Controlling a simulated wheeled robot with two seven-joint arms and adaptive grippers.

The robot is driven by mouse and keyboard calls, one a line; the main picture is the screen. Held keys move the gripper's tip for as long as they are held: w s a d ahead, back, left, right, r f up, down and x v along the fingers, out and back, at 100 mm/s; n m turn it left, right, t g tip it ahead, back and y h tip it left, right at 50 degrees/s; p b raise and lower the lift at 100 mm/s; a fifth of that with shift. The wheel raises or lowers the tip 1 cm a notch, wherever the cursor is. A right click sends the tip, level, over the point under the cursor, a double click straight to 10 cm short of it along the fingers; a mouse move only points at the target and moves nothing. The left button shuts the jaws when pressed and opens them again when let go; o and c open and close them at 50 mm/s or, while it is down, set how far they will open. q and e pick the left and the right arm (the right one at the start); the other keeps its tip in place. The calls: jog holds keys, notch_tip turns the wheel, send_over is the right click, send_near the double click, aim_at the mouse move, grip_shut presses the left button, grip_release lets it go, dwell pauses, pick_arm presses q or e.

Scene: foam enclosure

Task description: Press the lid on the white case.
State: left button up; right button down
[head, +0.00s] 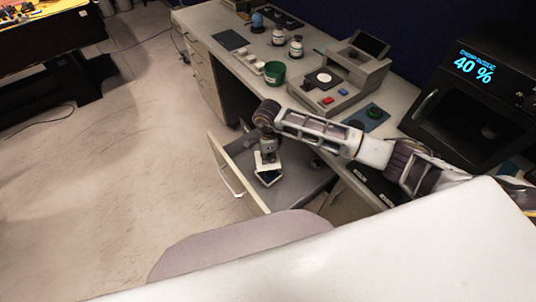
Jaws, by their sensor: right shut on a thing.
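My right arm reaches in from the right, over the open drawer (300,180). My right gripper (267,156) points down into it and is shut on a small flat white piece, which looks like the lid (260,166). Just below the lid is the white case (270,180), small, with a white edge and a dark blue inside. The lid overlaps part of the case in this view; I cannot tell whether they touch. The fingertips are small and partly merge with the lid. My left gripper is not in view.
The drawer's front panel (228,178) and side walls stand around the gripper. The desk above holds a green cup (274,72), white jars (296,45), a grey device with a red button (327,100) and a black machine reading 40 % (480,105). A chair (235,240) stands in front.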

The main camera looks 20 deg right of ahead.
jog(key=f+m, duration=0.1)
jog(key=m, duration=0.2)
jog(key=f+m, duration=0.1)
jog(key=m, duration=0.1)
jog(key=shift+w+d+f+b, duration=0.1)
jog(key=shift+w+f+b, duration=0.2)
jog(key=shift+w+b, duration=0.05)
jog(key=f+m, duration=0.1)
jog(key=m, duration=0.1)
jog(key=f+m, duration=0.1)
jog(key=m, duration=0.1)
jog(key=f+m+b, duration=0.1)
jog(key=m, duration=0.1)
jog(key=shift+w+d+m, duration=0.3)
jog(key=shift+w, duration=0.1)
jog(key=shift+f, duration=0.3)
